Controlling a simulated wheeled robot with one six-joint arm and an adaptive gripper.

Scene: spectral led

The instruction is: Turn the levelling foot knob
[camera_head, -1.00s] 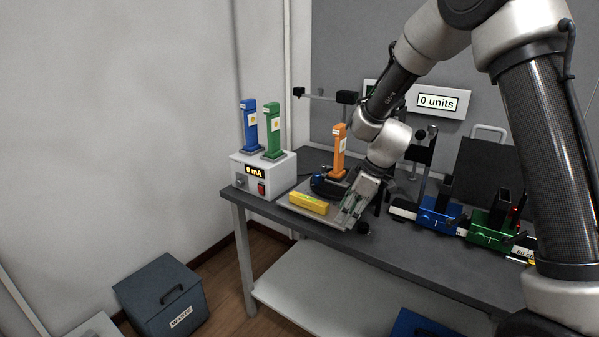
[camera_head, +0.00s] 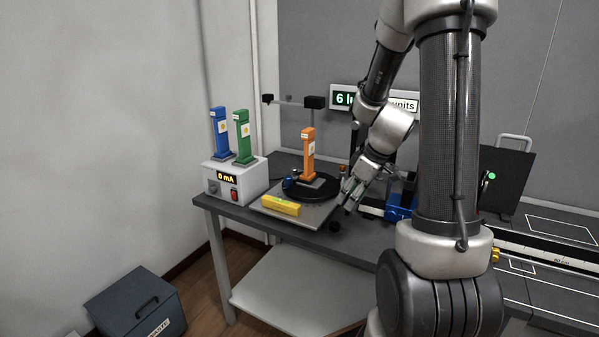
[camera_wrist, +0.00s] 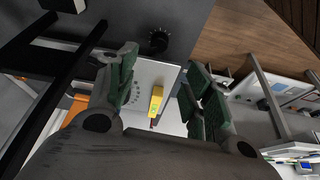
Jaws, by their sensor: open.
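A small dark round knob (camera_head: 335,227) sits by the front right corner of the grey levelling plate (camera_head: 312,217). It also shows in the wrist view (camera_wrist: 158,40), beyond the fingers, with pale marks around it. My gripper (camera_head: 350,204) is open and empty above the plate's right edge, close to the knob but apart from it. In the wrist view my two green-padded fingers (camera_wrist: 160,68) are spread, with the plate (camera_wrist: 148,72) showing between them. A yellow spirit level (camera_head: 281,206) lies on the plate; it also shows in the wrist view (camera_wrist: 156,101).
An orange post (camera_head: 308,156) stands on a black turntable (camera_head: 322,187) on the plate. A white supply box (camera_head: 250,181) reading 0 mA bears blue and green posts. A blue carriage (camera_head: 398,208) is right of my gripper. A waste bin (camera_head: 138,303) is on the floor.

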